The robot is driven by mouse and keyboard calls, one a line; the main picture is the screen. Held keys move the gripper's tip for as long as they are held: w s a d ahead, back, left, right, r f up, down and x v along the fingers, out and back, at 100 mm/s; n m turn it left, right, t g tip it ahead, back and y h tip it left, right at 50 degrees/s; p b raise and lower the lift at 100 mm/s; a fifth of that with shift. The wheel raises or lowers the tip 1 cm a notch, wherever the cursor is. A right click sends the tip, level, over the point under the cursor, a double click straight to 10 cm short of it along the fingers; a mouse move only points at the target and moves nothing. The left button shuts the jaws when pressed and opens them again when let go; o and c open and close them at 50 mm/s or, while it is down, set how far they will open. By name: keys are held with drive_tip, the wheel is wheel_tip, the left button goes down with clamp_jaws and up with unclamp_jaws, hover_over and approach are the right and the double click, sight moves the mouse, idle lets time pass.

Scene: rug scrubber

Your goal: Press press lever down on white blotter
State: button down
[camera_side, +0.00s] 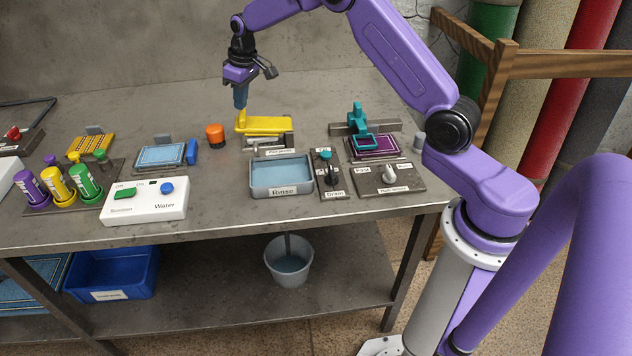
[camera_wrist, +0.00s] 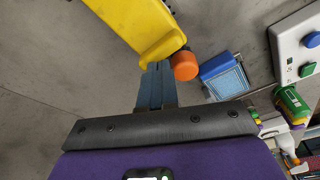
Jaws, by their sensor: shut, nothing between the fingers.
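The yellow press lever (camera_side: 265,125) sits on the press at the back middle of the table. It also shows large at the top of the wrist view (camera_wrist: 138,25). A grey metal press body (camera_side: 270,141) shows beneath it. My gripper (camera_side: 240,106) is shut and empty, pointing down just above the lever's left end. In the wrist view its blue fingertips (camera_wrist: 158,68) are close to the lever's near end; I cannot tell whether they touch. I cannot make out a white blotter; anything under the lever is hidden.
An orange cylinder (camera_side: 215,135) stands left of the lever, close to my fingers. A blue framed tray (camera_side: 165,155) lies farther left. The rinse basin (camera_side: 282,192) is in front of the press. A teal-handled frame (camera_side: 373,147) is to the right. The table behind is clear.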

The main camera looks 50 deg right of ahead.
drive_tip(key=shift+f, duration=0.95)
drive_tip(key=shift+s+f, duration=0.1)
drive_tip(key=shift+f, duration=0.05)
idle(1.0)
drive_tip(key=shift+r, duration=3.7)
